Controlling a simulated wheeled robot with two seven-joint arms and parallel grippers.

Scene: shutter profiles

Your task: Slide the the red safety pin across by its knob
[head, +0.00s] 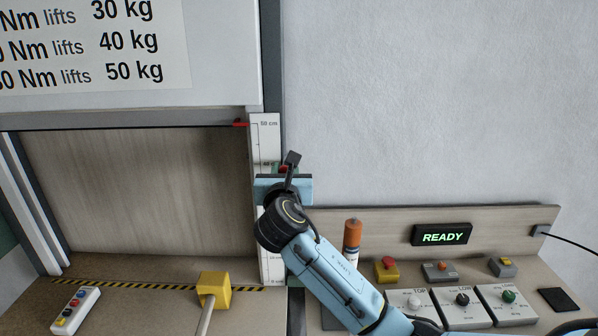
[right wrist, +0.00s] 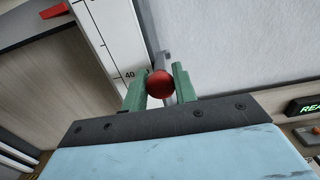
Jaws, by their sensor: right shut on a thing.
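The red knob (right wrist: 160,84) of the safety pin sits between the two green fingers of my right gripper (right wrist: 160,88) in the right wrist view, and the fingers are closed on it. In the head view my right gripper (head: 287,170) is at the white scale post, and only a bit of red shows there behind my wrist. My left gripper is not in view.
The white scale (head: 265,140) carries a red pointer (head: 240,123) near its top. At right are a READY display (head: 442,236), a red button (head: 387,268) and several switches on a panel. A yellow block (head: 213,290) with a handle and a button pendant (head: 75,310) lie at lower left.

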